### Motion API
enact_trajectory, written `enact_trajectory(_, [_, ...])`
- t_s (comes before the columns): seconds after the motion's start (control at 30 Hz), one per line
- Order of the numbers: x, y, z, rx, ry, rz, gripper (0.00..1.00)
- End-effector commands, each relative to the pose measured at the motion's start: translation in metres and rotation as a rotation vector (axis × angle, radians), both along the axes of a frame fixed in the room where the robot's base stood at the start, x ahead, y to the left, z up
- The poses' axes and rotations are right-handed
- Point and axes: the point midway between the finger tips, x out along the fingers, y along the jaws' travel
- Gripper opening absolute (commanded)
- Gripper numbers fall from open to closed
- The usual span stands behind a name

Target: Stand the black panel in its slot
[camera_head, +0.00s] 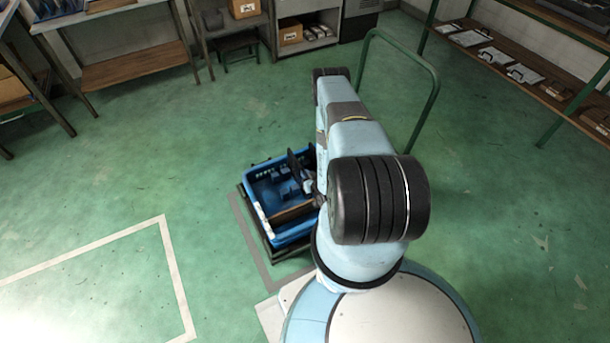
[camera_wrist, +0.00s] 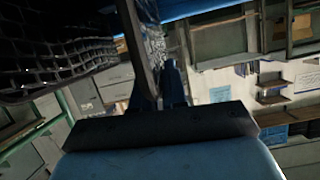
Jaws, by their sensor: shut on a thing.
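The black panel (camera_head: 295,166) stands up tilted over the blue crate in the head view, at the crate's right side beside my arm. My gripper (camera_head: 309,184) is shut on it; the arm partly hides the grip. In the wrist view the fingers of my gripper (camera_wrist: 168,82) show dark at the middle, with a dark upright edge, seemingly the panel (camera_wrist: 137,45), against them. The blue crate (camera_head: 258,207) has blue slot blocks (camera_head: 285,190) on its floor. I cannot tell which slot is under the panel or whether its lower edge touches anything.
A brown panel (camera_head: 294,212) lies across the crate's near part. The crate rests on a dark stand (camera_head: 270,246). A green rail frame (camera_head: 433,95) stands behind my arm. Shelves line the back wall. The green floor (camera_head: 130,170) left of the crate is clear.

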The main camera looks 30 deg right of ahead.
Motion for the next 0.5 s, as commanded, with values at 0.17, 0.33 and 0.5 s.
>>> enact_trajectory(0.17, [0.0,0.0,-0.006,0.0,0.0,0.0,0.0])
enact_trajectory(0.33, [0.0,0.0,-0.011,0.0,-0.001,0.0,0.0])
enact_trajectory(0.5, [0.0,0.0,-0.016,0.0,0.0,0.0,0.0])
